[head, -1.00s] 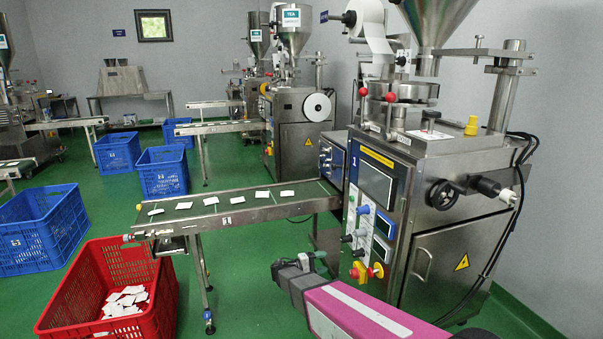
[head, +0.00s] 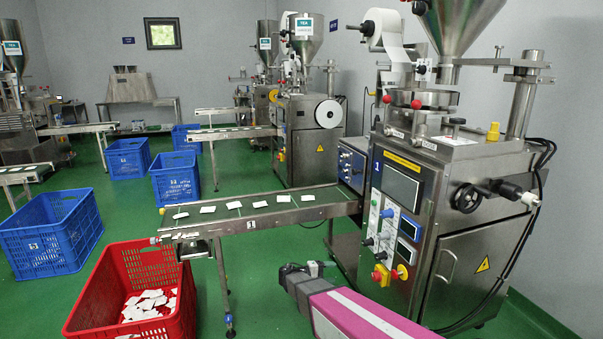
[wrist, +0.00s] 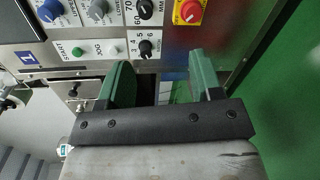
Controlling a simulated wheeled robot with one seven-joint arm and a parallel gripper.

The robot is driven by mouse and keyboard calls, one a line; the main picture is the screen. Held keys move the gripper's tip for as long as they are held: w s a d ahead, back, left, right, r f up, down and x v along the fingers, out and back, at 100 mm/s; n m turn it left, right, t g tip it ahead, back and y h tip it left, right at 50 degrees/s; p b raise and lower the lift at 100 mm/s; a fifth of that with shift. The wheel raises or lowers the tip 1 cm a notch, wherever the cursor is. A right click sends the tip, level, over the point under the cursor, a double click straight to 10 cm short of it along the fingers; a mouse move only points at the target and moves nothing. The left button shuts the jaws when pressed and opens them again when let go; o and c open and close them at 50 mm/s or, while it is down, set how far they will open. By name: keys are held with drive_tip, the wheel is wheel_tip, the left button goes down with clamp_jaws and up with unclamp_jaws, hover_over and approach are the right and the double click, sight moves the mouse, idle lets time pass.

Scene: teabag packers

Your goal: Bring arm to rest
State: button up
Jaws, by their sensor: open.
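My gripper (wrist: 158,88) is open and empty in the wrist view, its two green fingers apart. Beyond them is the control panel of packing machine 1, with several knobs (wrist: 144,48), a green start button (wrist: 77,51) and a red button on a yellow base (wrist: 190,10). In the head view my pink arm reaches in from the bottom, in front of and below the panel (head: 395,220) of the machine (head: 455,200). The fingers are small and hard to make out there. I cannot tell how far they are from the panel.
A conveyor (head: 270,217) carries several white teabags leftward from the machine. A red crate (head: 185,320) with teabags stands at its end. Blue crates (head: 40,262) stand at the left. More machines (head: 305,140) are behind. Green floor (head: 275,265) is open between conveyor and arm.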

drive_tip(key=s+d+r+m+g+y, duration=0.2)
drive_tip(key=s+d+m+y, duration=0.1)
drive_tip(key=s+y, duration=0.5)
drive_tip(key=s+d+r+m+g+y, duration=0.2)
drive_tip(key=s+d+y, duration=0.2)
drive_tip(key=s+y, duration=0.4)
drive_tip(key=shift+s+d+m, duration=0.25)
drive_tip(key=shift+d+m, duration=0.1)
drive_tip(key=shift+m, duration=0.05)
